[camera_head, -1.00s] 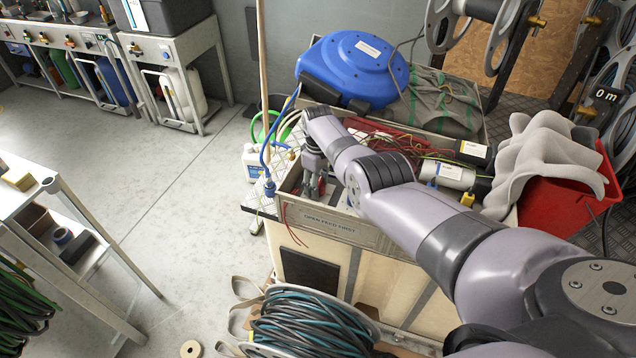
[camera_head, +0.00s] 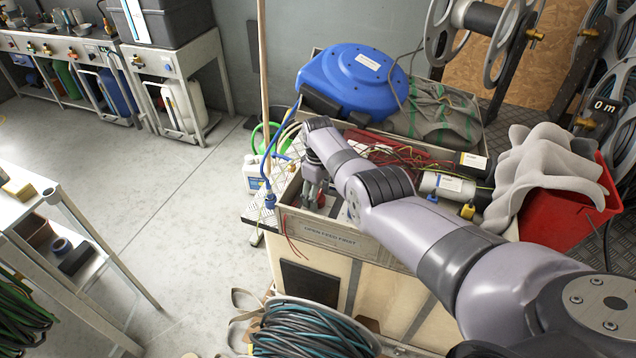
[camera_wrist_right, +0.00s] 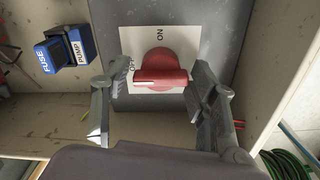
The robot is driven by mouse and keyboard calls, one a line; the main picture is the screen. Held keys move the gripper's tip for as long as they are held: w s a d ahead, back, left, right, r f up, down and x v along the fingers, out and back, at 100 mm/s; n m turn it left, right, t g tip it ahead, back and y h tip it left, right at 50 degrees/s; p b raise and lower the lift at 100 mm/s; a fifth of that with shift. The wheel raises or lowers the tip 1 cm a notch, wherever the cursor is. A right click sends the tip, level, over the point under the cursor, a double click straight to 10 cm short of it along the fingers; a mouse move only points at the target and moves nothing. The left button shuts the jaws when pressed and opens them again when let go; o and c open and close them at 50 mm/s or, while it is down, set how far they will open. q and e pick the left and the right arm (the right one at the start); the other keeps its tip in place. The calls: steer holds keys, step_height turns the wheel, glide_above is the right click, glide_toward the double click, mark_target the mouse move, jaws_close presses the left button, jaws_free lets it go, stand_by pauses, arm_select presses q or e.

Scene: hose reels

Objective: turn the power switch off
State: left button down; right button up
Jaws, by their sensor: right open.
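The power switch is a red rotary knob (camera_wrist_right: 162,72) on a white plate (camera_wrist_right: 185,45) marked ON and OFF, seen in the right wrist view. The plate sits on a grey box inside the wooden crate (camera_head: 335,235). The knob's white pointer line lies across the picture, with its left end toward OFF. My right gripper (camera_wrist_right: 160,105) is open, one finger on each side of the knob; I cannot tell whether either touches it. In the head view the right gripper (camera_head: 313,195) reaches down into the crate's left end, and the knob is barely visible there. My left gripper is not in view.
Blue FUSE and PUMP blocks (camera_wrist_right: 65,50) are beside the switch. The crate also holds wires and a silver cylinder (camera_head: 447,186). A blue hose reel (camera_head: 352,75) stands behind, a red bin (camera_head: 565,215) at right. Crate walls are close around the gripper.

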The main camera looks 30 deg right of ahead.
step_height(320, 180, up, 12)
steer(key=shift+f, duration=0.15)
stand_by(0.3)
steer(key=shift+s+f, duration=0.1)
stand_by(0.4)
